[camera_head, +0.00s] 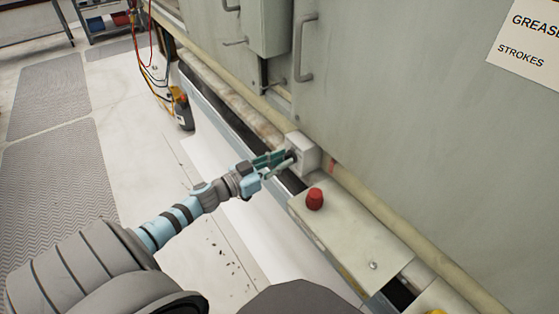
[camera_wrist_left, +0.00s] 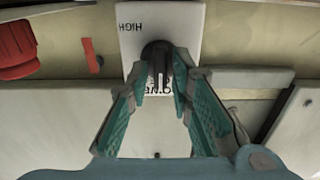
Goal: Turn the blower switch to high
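The blower switch is a pale box (camera_head: 307,152) on the lower edge of the cabinet. In the left wrist view its white plate (camera_wrist_left: 186,22) carries the word HIGH, upside down at the upper left, and a partly hidden label lower down. Its dark round knob (camera_wrist_left: 157,50) has a pale line on the side facing away from HIGH. My left gripper (camera_wrist_left: 160,75) reaches the box, with its green-padded fingers either side of the knob. A narrow gap seems to remain, and contact is unclear. It also shows in the head view (camera_head: 283,160). My right gripper is out of view.
A red button (camera_head: 314,199) stands on a pale panel (camera_head: 355,240) just right of the switch. A beige pipe (camera_head: 350,182) runs along the cabinet base. Cabinet handles (camera_head: 305,48) are above. The floor at left is mostly clear, with grey mats (camera_head: 55,170).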

